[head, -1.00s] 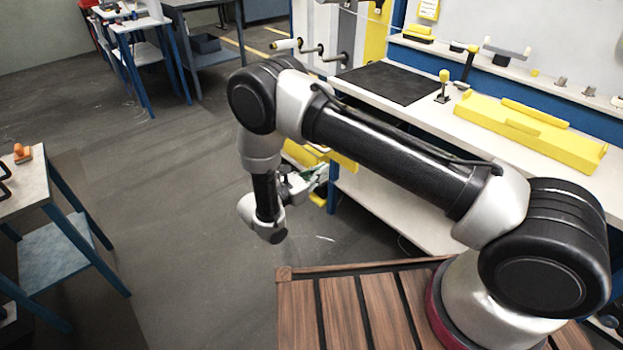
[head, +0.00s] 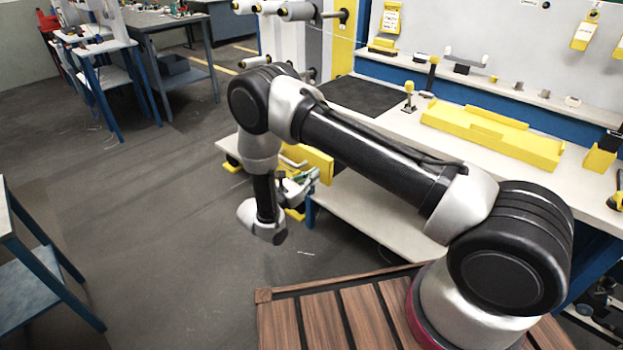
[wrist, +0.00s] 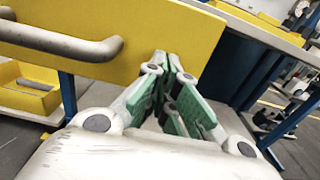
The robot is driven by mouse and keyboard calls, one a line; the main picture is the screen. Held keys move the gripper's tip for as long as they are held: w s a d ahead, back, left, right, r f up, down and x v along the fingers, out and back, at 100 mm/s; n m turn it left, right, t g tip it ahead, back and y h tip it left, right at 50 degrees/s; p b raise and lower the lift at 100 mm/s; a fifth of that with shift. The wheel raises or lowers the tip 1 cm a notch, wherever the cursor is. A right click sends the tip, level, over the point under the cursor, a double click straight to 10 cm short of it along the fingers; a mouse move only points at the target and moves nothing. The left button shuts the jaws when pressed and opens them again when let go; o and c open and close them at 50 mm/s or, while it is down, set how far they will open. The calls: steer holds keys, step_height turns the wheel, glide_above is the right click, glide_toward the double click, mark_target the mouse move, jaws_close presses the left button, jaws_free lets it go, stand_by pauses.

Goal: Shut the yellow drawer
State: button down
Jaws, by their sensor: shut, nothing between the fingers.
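The yellow drawer's front panel (head: 318,163) shows in the head view below the workbench's edge, partly hidden by my arm. In the wrist view the yellow panel (wrist: 150,72) fills the upper left, with a grey bar handle (wrist: 62,42) on it. My gripper (head: 311,177) is beside the panel in the head view. In the wrist view my gripper (wrist: 162,58), with green-padded fingers, is shut and empty, its tips at the panel, right of the handle. I cannot tell whether they touch it. How far the drawer stands out is not clear.
The white workbench (head: 400,122) runs along the right, with a yellow tray-like block (head: 490,135) and a black mat (head: 362,96) on top. A yellow bin (wrist: 25,88) sits on a low shelf at left in the wrist view. The floor (head: 130,200) at left is open.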

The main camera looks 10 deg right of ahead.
steer(key=x, duration=2.5)
steer(key=shift+w+d, duration=0.25)
steer(key=shift+d, duration=0.05)
steer(key=shift+w+d, duration=0.15)
steer(key=shift+r, duration=0.1)
